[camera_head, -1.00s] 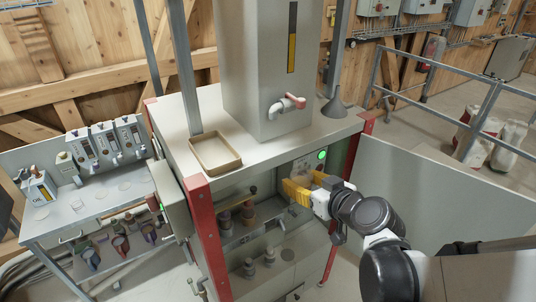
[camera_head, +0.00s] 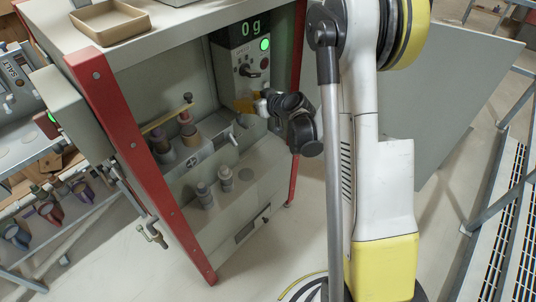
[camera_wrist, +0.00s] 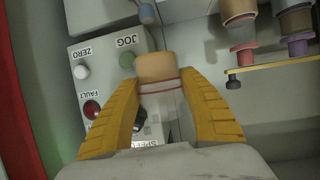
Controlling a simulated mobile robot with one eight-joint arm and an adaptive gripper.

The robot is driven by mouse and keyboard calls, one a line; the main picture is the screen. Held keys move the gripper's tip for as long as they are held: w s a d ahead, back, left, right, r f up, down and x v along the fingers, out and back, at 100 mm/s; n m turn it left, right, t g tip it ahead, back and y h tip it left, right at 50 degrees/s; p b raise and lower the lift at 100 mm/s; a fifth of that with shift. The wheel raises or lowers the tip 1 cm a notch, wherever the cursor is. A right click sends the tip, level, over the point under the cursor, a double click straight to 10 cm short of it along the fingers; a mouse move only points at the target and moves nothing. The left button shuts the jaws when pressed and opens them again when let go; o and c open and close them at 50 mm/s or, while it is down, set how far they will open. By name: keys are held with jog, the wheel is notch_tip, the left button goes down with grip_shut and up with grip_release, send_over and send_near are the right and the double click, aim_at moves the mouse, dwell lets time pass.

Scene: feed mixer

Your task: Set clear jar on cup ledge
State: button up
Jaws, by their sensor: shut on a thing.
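My gripper (camera_wrist: 160,100) has its yellow fingers closed around a small jar (camera_wrist: 159,68), with a tan part at the far end and a pale see-through band with a red line. In the head view my gripper (camera_head: 246,104) is inside the cabinet, in front of the control panel; the jar cannot be made out there. A ledge (camera_head: 245,192) runs along the lower front of the cabinet. Two grey cylinders (camera_head: 214,188) stand on its left part, with a round mark to their right. I cannot tell whether this is the cup ledge.
The control panel (camera_wrist: 88,60) with ZERO, JOG and FAULT buttons lies close behind my fingers. A display (camera_head: 249,29) reads 0 g. Brown-topped cylinders (camera_head: 188,130) stand at the bay's left beside a yellow bar (camera_head: 166,118). Red posts (camera_head: 140,160) flank the opening.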

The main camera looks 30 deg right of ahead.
jog(key=w+d+f+b, duration=0.1)
jog(key=w+d+f, duration=0.3)
jog(key=f, duration=0.5)
jog(key=w+d+f+b, duration=0.1)
jog(key=d+f+b, duration=0.1)
jog(key=d+f, duration=0.55)
jog(key=b, duration=0.3)
send_over(270, 153)
jog(key=shift+m+h, duration=0.3)
notch_tip(270, 153, down, 14)
notch_tip(270, 153, down, 4)
jog(key=shift+w+r+b, duration=0.1)
jog(key=shift+b, duration=0.8)
jog(key=shift+r, duration=0.15)
jog(key=o, duration=1.3)
jog(key=shift+a, duration=0.1)
